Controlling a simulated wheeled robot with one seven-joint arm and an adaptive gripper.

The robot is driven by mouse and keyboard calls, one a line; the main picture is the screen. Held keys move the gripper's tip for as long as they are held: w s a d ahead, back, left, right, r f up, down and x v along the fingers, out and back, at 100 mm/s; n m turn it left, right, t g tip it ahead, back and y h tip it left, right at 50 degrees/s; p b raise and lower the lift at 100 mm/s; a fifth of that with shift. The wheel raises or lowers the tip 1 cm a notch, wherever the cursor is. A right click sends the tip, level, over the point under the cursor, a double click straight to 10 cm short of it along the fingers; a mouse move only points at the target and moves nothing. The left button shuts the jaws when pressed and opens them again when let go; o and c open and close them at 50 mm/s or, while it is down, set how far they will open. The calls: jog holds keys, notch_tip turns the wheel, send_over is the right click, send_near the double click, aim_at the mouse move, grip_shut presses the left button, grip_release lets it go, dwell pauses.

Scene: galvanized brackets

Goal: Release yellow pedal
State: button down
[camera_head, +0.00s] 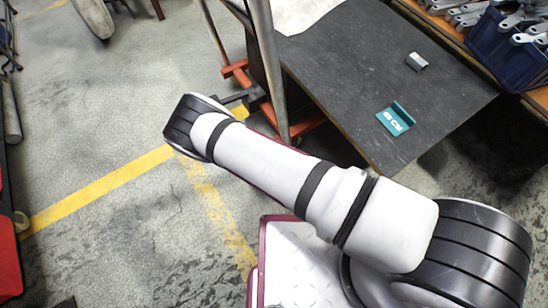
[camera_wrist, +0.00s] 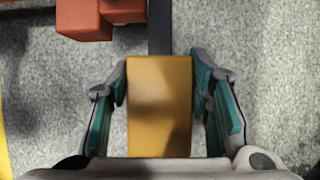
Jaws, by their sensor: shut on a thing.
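The yellow pedal (camera_wrist: 160,105) stands in the middle of the wrist view, at the end of a dark bar (camera_wrist: 160,28). My gripper (camera_wrist: 160,75) has its teal-padded fingers on both sides of the pedal and is shut on it. Shade covers the lower part of the pedal. In the head view my arm reaches down to the floor by a metal-legged stand, and the gripper is hidden behind the arm's end.
An orange foot (camera_head: 236,70) of the stand lies close to my arm, with orange blocks (camera_wrist: 85,20) beyond the pedal. A dark table (camera_head: 350,70) at right carries a teal bracket (camera_head: 395,119) and a grey bracket (camera_head: 416,62). A blue bin (camera_head: 505,55) holds metal parts.

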jog(key=shift+w+d+r+g+y+p, duration=0.1)
jog(key=shift+r+g+y+p, duration=0.55)
jog(key=shift+y+p, duration=0.25)
jog(key=c, duration=0.8)
grip_release()
jog(key=shift+r, duration=0.1)
jog(key=v, duration=1.2)
